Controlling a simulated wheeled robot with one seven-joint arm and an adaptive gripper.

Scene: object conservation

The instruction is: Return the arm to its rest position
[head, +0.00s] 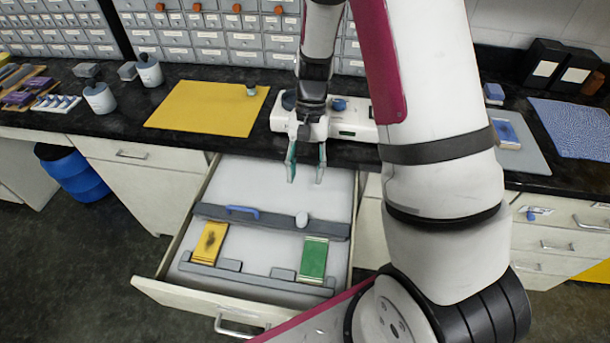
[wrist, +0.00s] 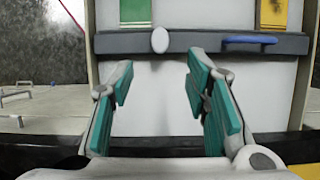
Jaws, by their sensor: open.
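My gripper (head: 306,172) is open and empty. It hangs above the back part of an open drawer (head: 176,257), fingers pointing down. In the wrist view its teal finger pads (wrist: 165,100) stand apart with only the pale drawer floor between them. My white arm crosses the right of the head view and hides part of the bench.
The drawer holds a grey divider (head: 270,220) with a blue handle (head: 242,210) and a white knob (head: 301,220), a yellow block (head: 209,243) and a green block (head: 313,259). On the bench are a yellow mat (head: 200,110) and a white device (head: 350,122) behind my gripper.

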